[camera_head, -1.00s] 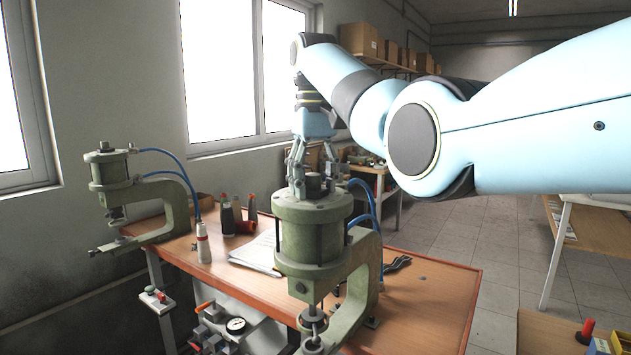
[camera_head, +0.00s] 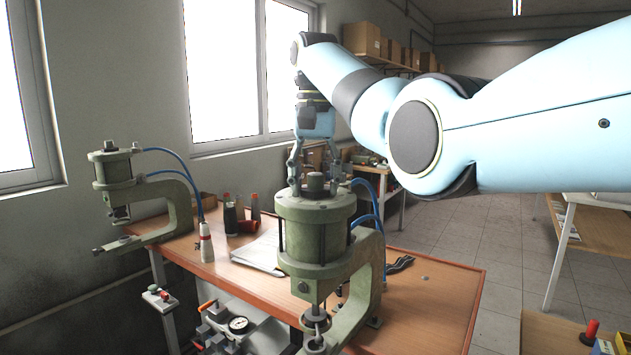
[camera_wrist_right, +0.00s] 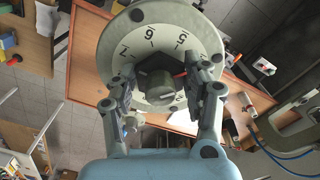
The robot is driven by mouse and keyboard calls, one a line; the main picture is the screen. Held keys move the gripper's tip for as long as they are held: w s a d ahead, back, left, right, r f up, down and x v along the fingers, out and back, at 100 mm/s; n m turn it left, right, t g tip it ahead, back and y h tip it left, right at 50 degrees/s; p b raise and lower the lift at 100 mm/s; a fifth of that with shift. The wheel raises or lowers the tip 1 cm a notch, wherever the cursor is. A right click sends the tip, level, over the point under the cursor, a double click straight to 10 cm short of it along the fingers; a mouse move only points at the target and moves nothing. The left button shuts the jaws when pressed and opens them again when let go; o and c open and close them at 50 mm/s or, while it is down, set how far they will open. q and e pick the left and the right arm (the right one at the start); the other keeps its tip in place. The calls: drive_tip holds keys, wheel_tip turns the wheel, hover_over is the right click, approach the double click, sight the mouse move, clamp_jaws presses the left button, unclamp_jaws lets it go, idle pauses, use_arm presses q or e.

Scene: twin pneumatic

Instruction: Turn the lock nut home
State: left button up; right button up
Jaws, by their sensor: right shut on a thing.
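The dark hex lock nut (camera_wrist_right: 156,84) sits on top of the round green cylinder of the nearer press (camera_head: 315,210). A grey round stud (camera_wrist_right: 161,97) stands up through its middle. A pale dial (camera_wrist_right: 205,45) with black numbers and a red mark surrounds the nut. My right gripper (camera_wrist_right: 161,92) comes down from above, with one finger on each side of the nut, shut on it. The same gripper (camera_head: 314,180) shows in the head view at the cylinder top, where its fingers partly hide the nut. My left gripper is in neither view.
A second green press (camera_head: 140,195) stands at the left of the wooden bench (camera_head: 430,300). Bottles (camera_head: 206,243), a paper sheet (camera_head: 258,252) and blue hoses (camera_head: 368,195) lie around. A pressure gauge (camera_head: 238,325) hangs below the front edge. The bench's right part is mostly clear.

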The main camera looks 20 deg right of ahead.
idle(0.3)
drive_tip(key=o, duration=1.2)
drive_tip(key=shift+c, duration=0.2)
